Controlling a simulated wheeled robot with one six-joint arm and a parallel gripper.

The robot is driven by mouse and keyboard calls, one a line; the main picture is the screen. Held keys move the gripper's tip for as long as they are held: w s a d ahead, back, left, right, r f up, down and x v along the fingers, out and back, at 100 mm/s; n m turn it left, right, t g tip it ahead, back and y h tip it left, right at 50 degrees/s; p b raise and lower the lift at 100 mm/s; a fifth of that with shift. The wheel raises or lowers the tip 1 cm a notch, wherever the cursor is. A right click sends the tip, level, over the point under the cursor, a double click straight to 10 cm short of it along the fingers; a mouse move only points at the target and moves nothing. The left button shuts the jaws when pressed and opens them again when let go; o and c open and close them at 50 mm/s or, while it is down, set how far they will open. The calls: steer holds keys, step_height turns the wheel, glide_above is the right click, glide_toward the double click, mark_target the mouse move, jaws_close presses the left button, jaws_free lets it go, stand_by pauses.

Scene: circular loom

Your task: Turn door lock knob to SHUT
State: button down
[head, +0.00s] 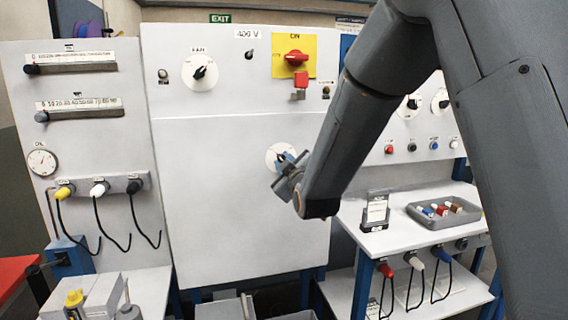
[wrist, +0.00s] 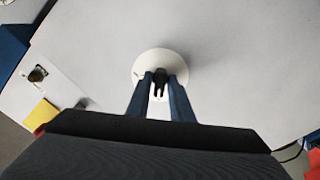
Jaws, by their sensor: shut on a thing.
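The door lock knob is a small black knob (wrist: 158,84) on a white round dial (wrist: 151,62) set in the grey cabinet door. In the head view the dial (head: 273,155) shows on the right part of the door, partly covered by my gripper (head: 289,168). In the wrist view the two blue fingers of my gripper (wrist: 159,88) sit on either side of the knob and are shut on it. Any lettering on the dial is too small or hidden to read, so I cannot tell which mark the knob points to.
Above the dial are a red switch (head: 296,58) on a yellow plate and a red padlock-like piece (head: 299,88). Another dial (head: 200,72) is at the door's upper left. A shelf with a grey tray (head: 447,222) stands at right. The door's lower face is clear.

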steer(key=c, duration=1.8)
jaws_free()
steer(key=shift+o, duration=0.2)
steer(key=v, duration=0.7)
steer(key=shift+p, duration=0.4)
